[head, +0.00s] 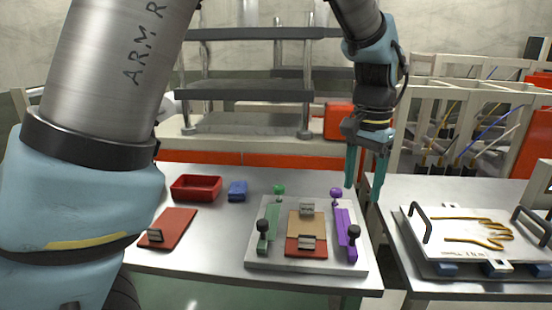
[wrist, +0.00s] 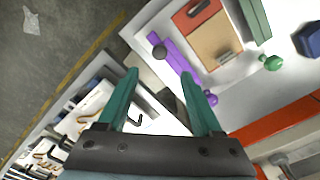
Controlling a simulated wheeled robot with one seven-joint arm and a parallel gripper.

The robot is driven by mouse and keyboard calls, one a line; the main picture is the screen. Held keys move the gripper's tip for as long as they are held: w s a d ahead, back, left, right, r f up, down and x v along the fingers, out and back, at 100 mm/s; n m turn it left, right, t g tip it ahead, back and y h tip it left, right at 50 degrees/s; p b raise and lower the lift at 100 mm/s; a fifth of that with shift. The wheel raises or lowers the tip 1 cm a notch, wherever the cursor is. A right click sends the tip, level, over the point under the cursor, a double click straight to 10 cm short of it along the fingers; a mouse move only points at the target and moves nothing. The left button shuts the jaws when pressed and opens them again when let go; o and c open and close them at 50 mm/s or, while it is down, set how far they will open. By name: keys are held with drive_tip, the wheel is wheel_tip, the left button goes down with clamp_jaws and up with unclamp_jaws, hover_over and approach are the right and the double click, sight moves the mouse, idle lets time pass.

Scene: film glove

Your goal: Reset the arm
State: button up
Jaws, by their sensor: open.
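My gripper (head: 365,176) hangs with its teal fingers pointing down, above the gap between the two tables at the right of the fixture. In the wrist view my gripper (wrist: 160,92) has its fingers spread, with nothing held between them. Below and left of it in the head view is a grey fixture plate (head: 275,263) with a green bar (head: 271,226), a purple bar (head: 345,230) and a tan and red piece (head: 306,228) between them. The purple bar also shows in the wrist view (wrist: 174,55).
A red tray (head: 196,188), a blue block (head: 238,191) and a red plate (head: 173,228) lie on the left table. A white board with handles (head: 465,245) rests on the right table. Grey shelves (head: 245,95) and a pale frame stand behind.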

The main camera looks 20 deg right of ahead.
drive_tip(key=w+a+f+n, duration=0.2)
drive_tip(key=w+a+n, duration=0.2)
drive_tip(key=w+a, duration=0.65)
drive_tip(key=a+f+n, duration=0.1)
drive_tip(key=a+n, duration=0.2)
drive_tip(key=a, duration=0.7)
drive_tip(key=s+a+f+n+t, duration=0.1)
drive_tip(key=a+f+n, duration=0.1)
drive_tip(key=a, duration=0.7)
drive_tip(key=a+f+n, duration=0.1)
drive_tip(key=a+n, duration=0.2)
drive_tip(key=a, duration=0.7)
drive_tip(key=shift+s+a+f+n+t, duration=0.3)
drive_tip(key=shift+s+a+n, duration=0.05)
drive_tip(key=shift+s+n, duration=0.05)
